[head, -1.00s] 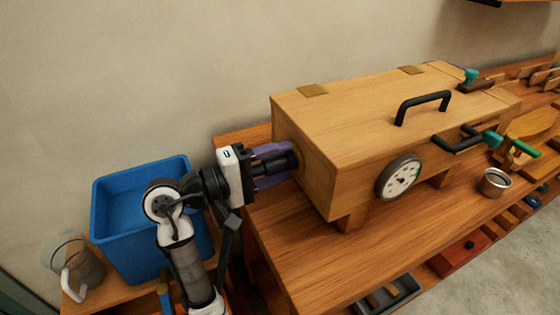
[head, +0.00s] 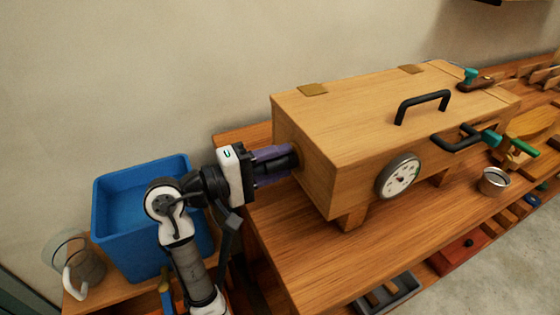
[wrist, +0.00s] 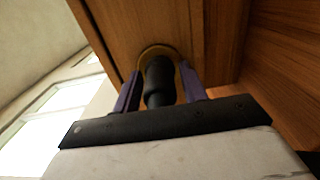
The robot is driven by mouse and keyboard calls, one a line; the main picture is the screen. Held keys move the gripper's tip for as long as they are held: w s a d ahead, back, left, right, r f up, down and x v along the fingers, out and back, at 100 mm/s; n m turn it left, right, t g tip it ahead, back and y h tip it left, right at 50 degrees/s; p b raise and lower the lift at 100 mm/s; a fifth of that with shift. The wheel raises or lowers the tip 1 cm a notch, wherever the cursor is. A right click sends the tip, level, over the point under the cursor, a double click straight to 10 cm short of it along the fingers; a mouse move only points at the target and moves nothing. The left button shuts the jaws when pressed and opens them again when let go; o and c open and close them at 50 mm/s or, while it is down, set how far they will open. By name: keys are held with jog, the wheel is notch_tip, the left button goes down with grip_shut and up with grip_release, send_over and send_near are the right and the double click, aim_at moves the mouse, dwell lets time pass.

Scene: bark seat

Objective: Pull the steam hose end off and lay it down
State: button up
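The steam hose end (wrist: 160,80) is a black, round, stepped piece. It sits in a brass-coloured ring on the left end wall of the wooden steam box (head: 350,125). In the head view the hose end (head: 283,163) is partly hidden by my purple fingers. My gripper (head: 275,165) is level with it, left of the box, with one finger on each side.
A blue bin (head: 140,215) and a clear jug (head: 80,262) stand on a lower shelf at left. The wooden bench (head: 300,245) is bare in front of the box's left end. A wall is behind.

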aim_at(264, 168)
grip_shut()
jog(key=shift+p+v, duration=0.75)
jog(key=shift+v, duration=2.15)
jog(key=shift+a, duration=0.1)
jog(key=shift+s, duration=0.1)
